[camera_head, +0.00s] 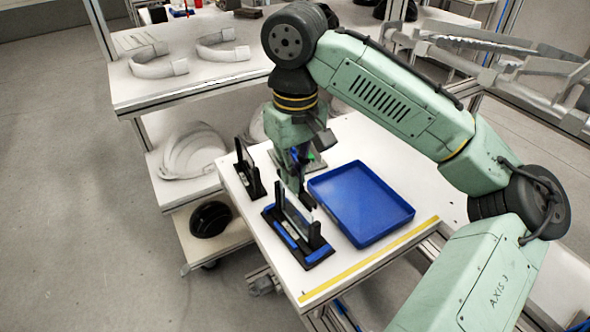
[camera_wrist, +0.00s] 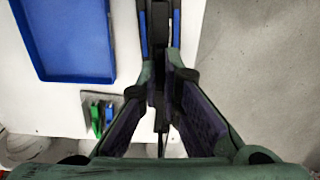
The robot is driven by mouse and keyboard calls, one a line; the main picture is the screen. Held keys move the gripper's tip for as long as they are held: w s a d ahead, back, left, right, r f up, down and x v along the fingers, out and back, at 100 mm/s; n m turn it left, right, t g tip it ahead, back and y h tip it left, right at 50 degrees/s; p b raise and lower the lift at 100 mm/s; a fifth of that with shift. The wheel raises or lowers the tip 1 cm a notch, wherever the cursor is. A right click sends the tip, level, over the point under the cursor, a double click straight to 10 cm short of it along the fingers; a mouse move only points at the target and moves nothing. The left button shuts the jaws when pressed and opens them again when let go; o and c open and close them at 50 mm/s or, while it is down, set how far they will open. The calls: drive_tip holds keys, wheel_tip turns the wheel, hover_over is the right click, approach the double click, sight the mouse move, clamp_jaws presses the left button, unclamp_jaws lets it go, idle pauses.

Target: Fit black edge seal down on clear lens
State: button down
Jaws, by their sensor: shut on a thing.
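My gripper (camera_head: 299,190) points down over the black fixture with blue pads (camera_head: 318,256). In the wrist view its fingers (camera_wrist: 163,82) are shut on a narrow dark strip, the black edge seal (camera_wrist: 159,100). The clear lens (camera_head: 296,216) stands upright in the fixture, between black end posts, just below the fingertips. The fixture also shows at the top of the wrist view (camera_wrist: 143,35). The fingers partly hide the seal and the lens top; I cannot tell whether seal and lens touch.
A blue tray (camera_head: 405,214) lies right of the fixture. A smaller black stand (camera_head: 247,172) is to its left. Green and blue clips (camera_wrist: 103,117) sit on a grey plate behind. Yellow tape (camera_head: 370,261) marks the front edge. Helmet shells (camera_head: 192,150) rest on a lower shelf at left.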

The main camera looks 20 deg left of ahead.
drive_tip(key=shift+f+b, duration=0.65)
drive_tip(key=shift+f, duration=0.6)
drive_tip(key=c, duration=1.7)
unclamp_jaws()
drive_tip(key=shift+r, duration=0.1)
wheel_tip(320, 180, up, 12)
